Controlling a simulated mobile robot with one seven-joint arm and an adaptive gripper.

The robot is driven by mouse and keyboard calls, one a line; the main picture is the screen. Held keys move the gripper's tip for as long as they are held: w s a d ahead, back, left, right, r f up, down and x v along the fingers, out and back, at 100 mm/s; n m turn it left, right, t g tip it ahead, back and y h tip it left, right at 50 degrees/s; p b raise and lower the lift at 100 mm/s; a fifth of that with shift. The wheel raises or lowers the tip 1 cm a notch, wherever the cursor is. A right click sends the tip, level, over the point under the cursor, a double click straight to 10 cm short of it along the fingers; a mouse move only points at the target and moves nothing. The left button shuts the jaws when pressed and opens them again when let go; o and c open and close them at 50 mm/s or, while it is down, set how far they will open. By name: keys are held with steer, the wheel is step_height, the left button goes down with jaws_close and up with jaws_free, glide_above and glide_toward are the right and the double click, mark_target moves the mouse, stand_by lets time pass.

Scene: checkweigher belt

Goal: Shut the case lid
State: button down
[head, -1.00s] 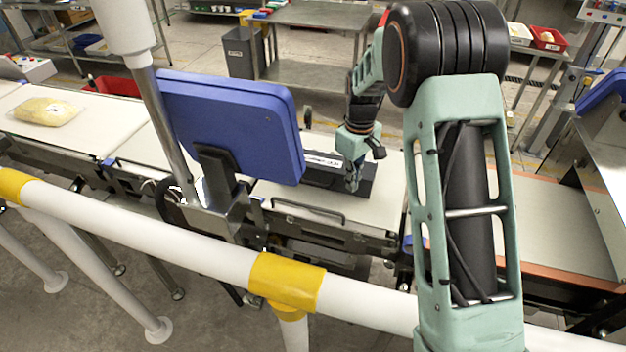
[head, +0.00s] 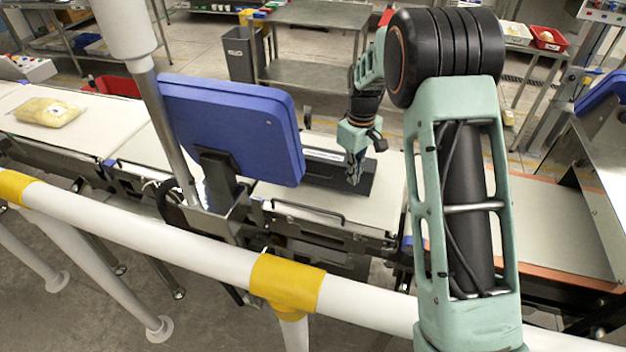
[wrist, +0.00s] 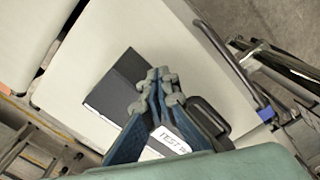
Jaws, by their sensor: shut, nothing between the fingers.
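The black case (head: 366,176) lies on the pale belt behind the blue monitor, which hides its left part. A white label strip (head: 322,155) shows on the case. In the wrist view the case is a dark flat panel (wrist: 112,88), with the label (wrist: 172,140), reading "TEST W…", partly covered by my fingers. A dark loop like a handle (wrist: 212,112) stands beside it. I cannot tell the lid's exact angle. My gripper (head: 353,181) is shut and empty, pointing down at the case; its tips (wrist: 158,76) overlap the case in the wrist view. Contact is unclear.
The blue monitor (head: 235,130) on its post stands left of my gripper. A white rail (head: 180,245) with yellow joints runs across the front. A yellowish bag (head: 47,112) lies on the belt at far left. Bare belt (head: 392,190) shows right of the case.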

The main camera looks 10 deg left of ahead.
steer(key=shift+w+d+r+p, duration=0.2)
steer(key=shift+w+r+p, duration=0.35)
steer(key=shift+w+r, duration=0.2)
steer(key=shift+w+d+r+p, duration=0.1)
steer(key=shift+w+r+p, duration=0.3)
steer(key=shift+w, duration=0.25)
steer(key=shift+w+d+r+p, duration=0.1)
steer(key=shift+w+r+p, duration=0.15)
steer(key=shift+w+p, duration=0.25)
steer(key=shift+w+d+r, duration=0.1)
steer(key=shift+w+r, duration=0.05)
steer(key=shift+w, duration=0.5)
steer(key=shift+w+d+r+p, duration=0.2)
steer(key=shift+w+p, duration=0.3)
steer(key=shift+w, duration=0.3)
steer(key=shift+w+d+r+p, duration=0.15)
steer(key=shift+w+p, duration=0.35)
steer(key=shift+w, duration=0.3)
step_height(320, 180, up, 8)
